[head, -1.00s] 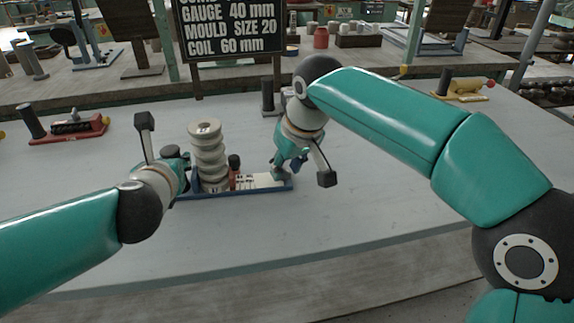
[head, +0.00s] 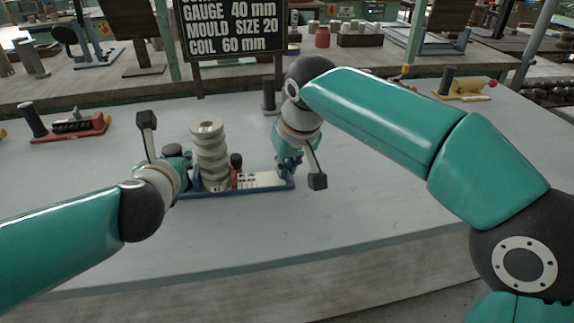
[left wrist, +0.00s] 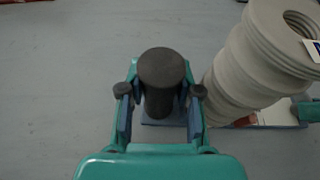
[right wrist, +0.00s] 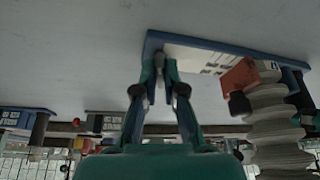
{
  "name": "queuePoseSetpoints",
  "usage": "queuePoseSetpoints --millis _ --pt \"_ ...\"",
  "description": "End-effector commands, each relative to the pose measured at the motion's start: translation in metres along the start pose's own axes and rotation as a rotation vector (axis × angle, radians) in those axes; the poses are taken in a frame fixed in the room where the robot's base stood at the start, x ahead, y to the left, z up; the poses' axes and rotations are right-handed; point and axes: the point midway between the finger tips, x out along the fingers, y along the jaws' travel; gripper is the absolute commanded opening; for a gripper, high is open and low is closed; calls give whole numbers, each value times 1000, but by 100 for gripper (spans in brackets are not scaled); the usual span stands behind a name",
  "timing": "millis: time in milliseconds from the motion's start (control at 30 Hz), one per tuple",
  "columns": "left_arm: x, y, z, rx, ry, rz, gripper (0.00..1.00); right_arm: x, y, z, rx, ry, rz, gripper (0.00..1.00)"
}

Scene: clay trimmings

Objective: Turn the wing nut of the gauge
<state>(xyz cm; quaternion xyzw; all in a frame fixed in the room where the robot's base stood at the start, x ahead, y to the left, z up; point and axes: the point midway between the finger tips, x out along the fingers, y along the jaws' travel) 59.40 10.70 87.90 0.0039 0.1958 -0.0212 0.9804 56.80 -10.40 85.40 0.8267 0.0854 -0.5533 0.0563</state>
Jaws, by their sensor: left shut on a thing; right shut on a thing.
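The gauge is a blue base (head: 235,193) with a white scale plate, a black post at its left end and a red slider (right wrist: 238,76) with a black knob. My left gripper (left wrist: 160,100) is shut around the black post (left wrist: 160,72), which stands upright between its fingers. My right gripper (right wrist: 158,72) is shut at the right end of the base. It also shows in the head view (head: 287,170). The wing nut is mostly hidden between its fingertips, so its angle cannot be told.
A tall stack of pale clay rings (head: 209,150) stands close beside the left gripper, by the slider. A red gauge (head: 80,128) lies at the left and a yellow one (head: 465,90) at the back right. A black sign (head: 230,28) stands behind. The table front is clear.

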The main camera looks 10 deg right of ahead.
Motion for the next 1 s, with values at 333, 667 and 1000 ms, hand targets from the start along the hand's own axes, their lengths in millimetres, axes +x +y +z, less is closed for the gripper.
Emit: queuePoseSetpoints --millis 333,667,1000 --pt "0 4 2 -1 -3 9 0 -1 3 0 1 1 4 34" --pt "0 2 2 0 -3 4 0 -11 1 -1 -1 3 2 34" --pt "0 1 2 -1 -3 2 0 -72 1 -1 1 6 2 34"
